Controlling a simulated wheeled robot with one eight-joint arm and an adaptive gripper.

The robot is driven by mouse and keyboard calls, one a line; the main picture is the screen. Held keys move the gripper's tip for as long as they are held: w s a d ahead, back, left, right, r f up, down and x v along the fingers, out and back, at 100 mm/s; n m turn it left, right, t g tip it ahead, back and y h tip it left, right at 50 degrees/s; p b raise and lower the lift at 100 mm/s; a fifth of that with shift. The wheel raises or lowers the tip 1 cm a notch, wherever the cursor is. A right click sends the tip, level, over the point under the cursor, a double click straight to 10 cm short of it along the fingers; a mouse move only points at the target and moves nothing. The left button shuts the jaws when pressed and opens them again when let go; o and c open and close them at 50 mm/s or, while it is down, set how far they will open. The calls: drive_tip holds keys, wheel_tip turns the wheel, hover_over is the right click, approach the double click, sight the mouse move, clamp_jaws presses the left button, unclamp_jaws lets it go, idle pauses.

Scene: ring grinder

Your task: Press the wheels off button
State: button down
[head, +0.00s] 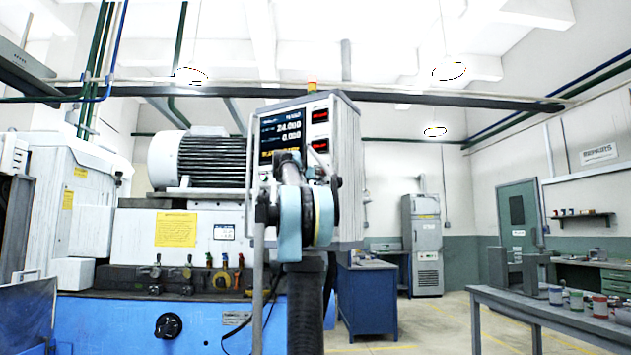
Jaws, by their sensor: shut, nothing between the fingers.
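The control box (348,170) of the grinder stands in the middle of the head view, with its dark panel facing me. Its screen (288,128) shows 24.000 above 0.000, and two small red displays sit to the right of it. My arm rises in front of the box and covers the lower panel. My gripper (289,160) is the dark end of the arm, shut and empty, in front of the lower screen. I cannot tell whether it touches the panel. I cannot make out the wheels off button; the lower panel is largely hidden.
The blue and white grinder (180,270) fills the left, with a motor (200,158) on top and several levers along its front. A blue cabinet (367,305) and a grey cabinet (422,245) stand behind. A grey table (540,310) with jars is at right. Floor between is clear.

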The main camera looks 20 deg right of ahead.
drive_tip(key=shift+x, duration=0.9)
drive_tip(key=shift+a, duration=0.1)
drive_tip(key=v, duration=1.4)
